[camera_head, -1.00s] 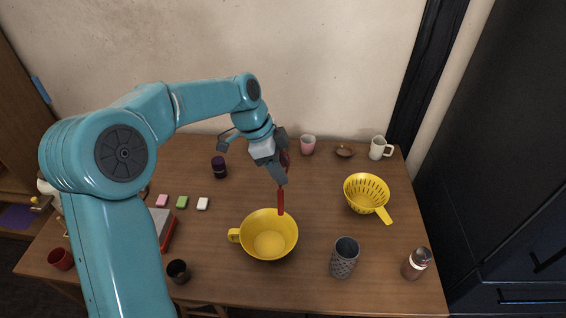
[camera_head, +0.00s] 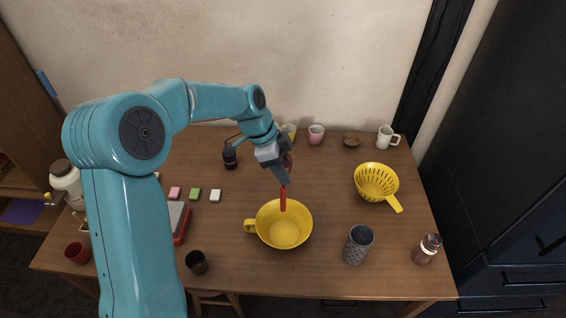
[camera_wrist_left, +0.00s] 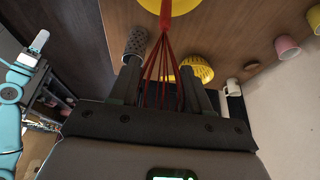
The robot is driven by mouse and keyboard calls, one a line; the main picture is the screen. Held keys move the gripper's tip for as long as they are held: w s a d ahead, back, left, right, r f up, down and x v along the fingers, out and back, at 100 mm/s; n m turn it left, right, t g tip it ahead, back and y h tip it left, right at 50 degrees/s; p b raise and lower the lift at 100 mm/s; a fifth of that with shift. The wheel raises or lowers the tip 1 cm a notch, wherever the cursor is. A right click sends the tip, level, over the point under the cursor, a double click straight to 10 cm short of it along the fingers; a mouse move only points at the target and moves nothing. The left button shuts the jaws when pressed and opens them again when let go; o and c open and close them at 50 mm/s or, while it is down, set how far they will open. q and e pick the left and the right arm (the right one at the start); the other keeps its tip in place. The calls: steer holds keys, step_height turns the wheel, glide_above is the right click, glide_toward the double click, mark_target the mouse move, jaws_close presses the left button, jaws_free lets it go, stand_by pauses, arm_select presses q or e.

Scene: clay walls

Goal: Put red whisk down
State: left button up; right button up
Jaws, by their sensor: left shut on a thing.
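My left gripper (camera_head: 282,172) is shut on the red whisk (camera_head: 283,198) and holds it above the table (camera_head: 330,195). The whisk's red handle points down over the back part of the yellow bowl (camera_head: 252,226) in the head view. In the left wrist view the whisk's red wires (camera_wrist_left: 164,72) lie between the two fingers, and its handle reaches toward the yellow bowl (camera_wrist_left: 185,5). Whether the handle touches the bowl, I cannot tell.
A yellow colander (camera_head: 376,182) lies to the right, with a grey textured cup (camera_head: 358,245) and a shaker (camera_head: 426,249) nearer the front edge. Mugs stand at the back. A dark cup (camera_head: 196,263) is left of the bowl. Free tabletop lies between bowl and colander.

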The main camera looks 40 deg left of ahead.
mark_target(284, 198)
arm_select(q)
steer(key=f+b, duration=0.2)
steer(key=f, duration=0.2)
steer(key=f+b, duration=0.2)
steer(key=f, duration=0.1)
steer(key=f+b, duration=0.1)
steer(key=f, duration=0.3)
steer(key=shift+w+d+f+b, duration=0.1)
steer(key=shift+w+f+b, duration=0.15)
steer(key=shift+f+b, duration=0.15)
steer(key=shift+s+f+b, duration=0.15)
steer(key=shift+f+b, duration=0.15)
steer(key=shift+f, duration=0.45)
steer(key=shift+r, duration=0.1)
steer(key=o, duration=1.1)
steer(key=shift+c, duration=0.2)
steer(key=shift+o, duration=0.3)
